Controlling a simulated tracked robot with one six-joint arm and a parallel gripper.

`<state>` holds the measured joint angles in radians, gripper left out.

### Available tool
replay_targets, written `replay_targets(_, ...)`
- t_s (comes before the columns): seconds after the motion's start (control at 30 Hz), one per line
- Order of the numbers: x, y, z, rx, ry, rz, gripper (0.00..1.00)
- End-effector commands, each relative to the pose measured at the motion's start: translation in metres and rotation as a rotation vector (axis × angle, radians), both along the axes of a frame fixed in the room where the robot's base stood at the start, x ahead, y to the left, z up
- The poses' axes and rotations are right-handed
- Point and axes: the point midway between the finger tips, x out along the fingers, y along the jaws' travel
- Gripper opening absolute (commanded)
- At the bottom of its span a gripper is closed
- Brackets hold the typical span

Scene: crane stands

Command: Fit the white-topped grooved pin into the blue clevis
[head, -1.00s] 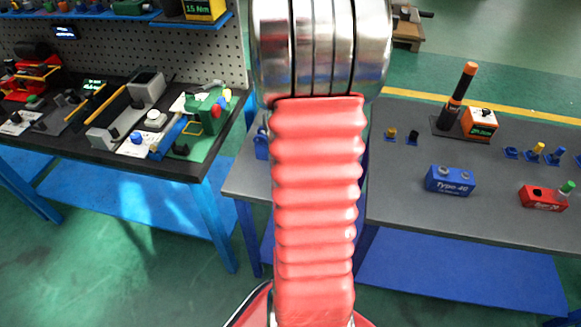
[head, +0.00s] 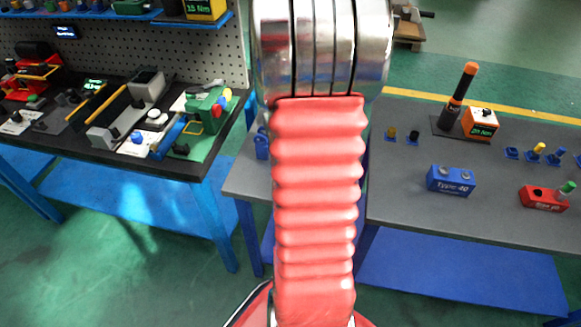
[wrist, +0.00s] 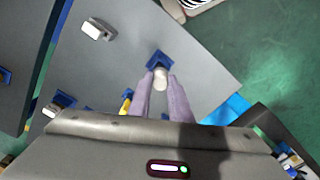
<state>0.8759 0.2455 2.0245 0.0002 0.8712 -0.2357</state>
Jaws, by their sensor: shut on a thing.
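In the wrist view my gripper (wrist: 160,84) is shut on the white-topped pin, whose pale round top (wrist: 161,74) shows between the two purple fingertips. The blue clevis (wrist: 157,59) shows just beyond the fingertips, right behind the pin in the picture. The pin's lower part and groove are hidden, and I cannot tell whether the pin is in the clevis or only in front of it. In the head view a blue upright part (head: 262,146), perhaps the same clevis, is partly hidden by my red arm. My gripper is hidden there.
On the grey table (head: 410,205) stand a blue Type-40 block (head: 451,183), a red block (head: 541,199), an orange device (head: 480,122) and several small pins on the right. A dark bench (head: 175,168) with tools stands at the left, across a gap.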

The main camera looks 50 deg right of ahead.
Motion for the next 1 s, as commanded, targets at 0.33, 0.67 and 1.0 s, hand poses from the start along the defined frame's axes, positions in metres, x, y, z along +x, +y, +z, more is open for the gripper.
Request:
replay_targets(0.33, 0.000, 0.000, 0.013, -0.002, -0.001, 0.000, 0.00)
replay_targets(0.67, 0.000, 0.000, 0.024, -0.001, -0.001, 0.000, 0.00)
replay_targets(1.0, 0.000, 0.000, 0.036, -0.001, -0.001, 0.000, 0.00)
